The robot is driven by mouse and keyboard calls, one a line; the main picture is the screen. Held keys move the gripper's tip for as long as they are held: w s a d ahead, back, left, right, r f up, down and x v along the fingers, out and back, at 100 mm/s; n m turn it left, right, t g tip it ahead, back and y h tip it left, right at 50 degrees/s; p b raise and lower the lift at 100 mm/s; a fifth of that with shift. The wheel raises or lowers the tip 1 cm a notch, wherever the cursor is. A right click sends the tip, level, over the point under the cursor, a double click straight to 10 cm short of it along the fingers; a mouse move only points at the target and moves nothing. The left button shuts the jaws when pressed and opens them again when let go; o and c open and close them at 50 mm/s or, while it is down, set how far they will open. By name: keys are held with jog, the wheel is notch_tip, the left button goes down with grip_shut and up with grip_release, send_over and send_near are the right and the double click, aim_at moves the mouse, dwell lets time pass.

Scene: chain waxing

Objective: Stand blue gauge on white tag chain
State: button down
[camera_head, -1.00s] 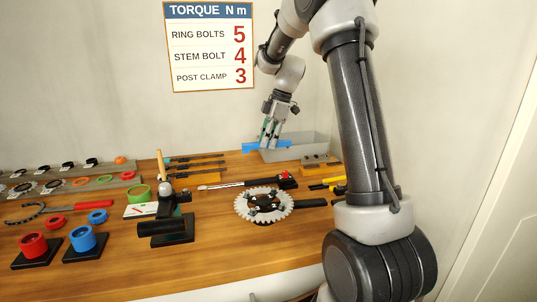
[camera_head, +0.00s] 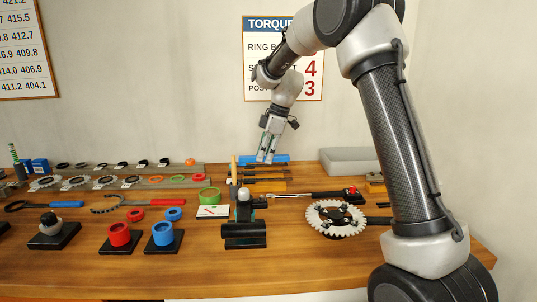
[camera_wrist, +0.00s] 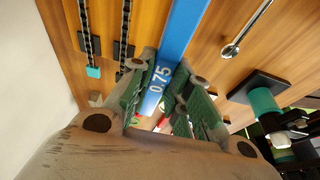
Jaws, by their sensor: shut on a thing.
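My gripper (camera_head: 267,157) is shut on the blue gauge (camera_head: 283,158), a flat bar, above the back of the bench. In the wrist view the gauge (camera_wrist: 178,40) runs away from between the green-padded fingers and shows "0.75". Dark chains (camera_head: 267,169) lie stretched out near and below the gripper in the head view. In the wrist view two chains (camera_wrist: 87,32) lie left of the gauge, apart from it, and one ends at a teal tag (camera_wrist: 93,72). I cannot make out which chain has the white tag.
A grey bin (camera_head: 350,161) stands right of the gripper. A long metal-shafted tool (camera_head: 300,194) and a chainring (camera_head: 335,218) lie in front. A black stand (camera_head: 244,232), a green ring (camera_head: 209,196) and red (camera_head: 119,235) and blue cups (camera_head: 163,234) are nearer and left.

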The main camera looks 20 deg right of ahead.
send_over(266, 179)
jog(key=shift+w+f, duration=0.15)
jog(key=shift+f, duration=2.05)
jog(key=shift+f, duration=0.5)
jog(key=c, duration=1.3)
grip_release()
jog(key=shift+o, duration=0.2)
jog(key=v, duration=1.2)
